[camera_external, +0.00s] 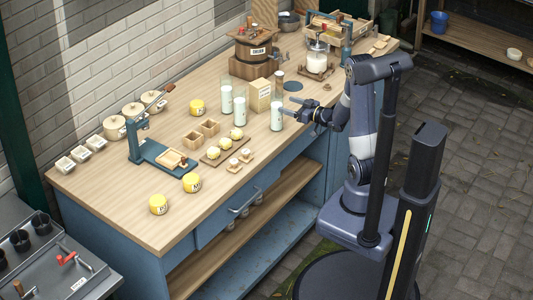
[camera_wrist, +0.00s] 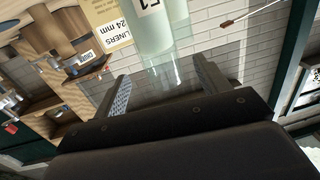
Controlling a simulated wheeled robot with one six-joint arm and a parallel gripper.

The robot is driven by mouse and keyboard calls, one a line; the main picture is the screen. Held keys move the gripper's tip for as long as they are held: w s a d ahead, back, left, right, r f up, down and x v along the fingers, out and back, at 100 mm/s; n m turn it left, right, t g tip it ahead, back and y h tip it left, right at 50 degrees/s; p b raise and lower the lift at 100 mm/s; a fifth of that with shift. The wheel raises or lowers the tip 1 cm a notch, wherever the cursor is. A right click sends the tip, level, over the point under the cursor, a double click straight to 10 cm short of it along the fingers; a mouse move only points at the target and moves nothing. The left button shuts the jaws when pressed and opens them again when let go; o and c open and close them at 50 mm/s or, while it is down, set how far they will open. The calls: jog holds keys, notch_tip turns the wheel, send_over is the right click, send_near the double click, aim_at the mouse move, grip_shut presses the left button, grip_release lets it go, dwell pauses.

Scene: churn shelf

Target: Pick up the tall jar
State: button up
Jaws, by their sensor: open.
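Several glass jars with pale contents stand on the wooden counter. The one nearest my gripper (camera_external: 299,111) is a tall upright jar (camera_external: 276,117), just to the left of the fingertips. In the wrist view a glass jar (camera_wrist: 153,32) with pale green contents and a white label shows ahead, its clear glass end reaching toward the space between my open fingers (camera_wrist: 160,78). I cannot tell whether the fingers touch it. Two similar jars, a left one (camera_external: 226,101) and a right one (camera_external: 239,111), stand further left. Which is tallest is hard to tell.
A tan liners box (camera_external: 260,95) stands close behind the nearest jar; its printed side shows in the wrist view (camera_wrist: 108,22). A wooden churn (camera_external: 252,55) is behind it. A tray with yellow-white pieces (camera_external: 223,150) lies to the left.

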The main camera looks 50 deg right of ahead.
aim_at(273, 101)
jog(key=w, duration=0.3)
jog(key=shift+a, duration=0.15)
jog(key=shift+w+a+f+p, duration=0.2)
jog(key=shift+w+p, duration=0.15)
jog(key=shift+w, duration=0.95)
jog(key=shift+w+a+f+p, duration=0.15)
jog(key=shift+w+p, duration=0.2)
jog(key=shift+w, duration=0.9)
jog(key=shift+d, duration=0.1)
jog(key=shift+c, duration=0.3)
grip_shut()
